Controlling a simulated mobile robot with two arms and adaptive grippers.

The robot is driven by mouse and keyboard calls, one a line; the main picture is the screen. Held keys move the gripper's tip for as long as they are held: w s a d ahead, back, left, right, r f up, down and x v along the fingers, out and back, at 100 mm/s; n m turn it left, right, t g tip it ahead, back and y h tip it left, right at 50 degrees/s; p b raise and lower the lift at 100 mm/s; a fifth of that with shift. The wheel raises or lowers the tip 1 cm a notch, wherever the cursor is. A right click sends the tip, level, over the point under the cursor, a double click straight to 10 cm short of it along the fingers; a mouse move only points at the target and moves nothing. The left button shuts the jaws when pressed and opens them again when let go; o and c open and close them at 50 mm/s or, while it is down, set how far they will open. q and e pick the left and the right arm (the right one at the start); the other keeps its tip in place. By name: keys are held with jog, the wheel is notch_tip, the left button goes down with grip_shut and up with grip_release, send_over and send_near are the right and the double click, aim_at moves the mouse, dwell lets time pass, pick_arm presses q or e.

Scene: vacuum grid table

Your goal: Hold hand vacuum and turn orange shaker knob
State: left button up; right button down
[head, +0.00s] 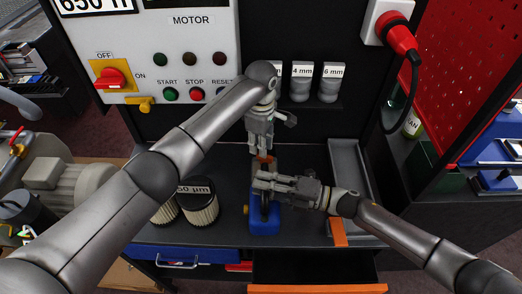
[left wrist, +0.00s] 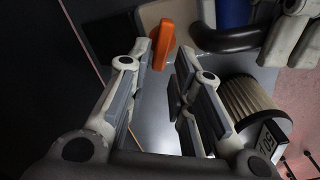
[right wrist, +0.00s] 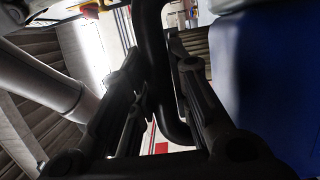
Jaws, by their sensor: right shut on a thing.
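The hand vacuum (head: 264,222) stands on the dark table, with a blue body and a black curved handle. My right gripper (head: 265,182) is shut on the black handle (right wrist: 152,45), which passes between its fingers in the right wrist view; the blue body (right wrist: 268,85) is beside it. The orange shaker knob (head: 265,158) is just behind the vacuum. My left gripper (head: 261,147) points down above the knob. In the left wrist view, its fingers (left wrist: 165,58) are open and empty, with the orange knob (left wrist: 164,45) just beyond the fingertips. The left hand partly hides the knob's surroundings in the head view.
Two pleated filters (head: 198,202) stand left of the vacuum. Labelled jars (head: 329,83) sit on a shelf behind. A motor control panel (head: 150,50) is at the back left. A grey tray (head: 350,165) lies to the right. An open drawer with an orange edge (head: 318,288) is in front.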

pick_arm(q)
jog(key=shift+f, duration=1.55)
jog(key=shift+c, duration=0.2)
grip_shut()
jog(key=m, duration=0.4)
jog(key=shift+w+d+m, duration=0.1)
jog(key=shift+w+m, duration=0.1)
jog(key=shift+m, duration=0.1)
jog(key=shift+o, duration=0.2)
grip_release()
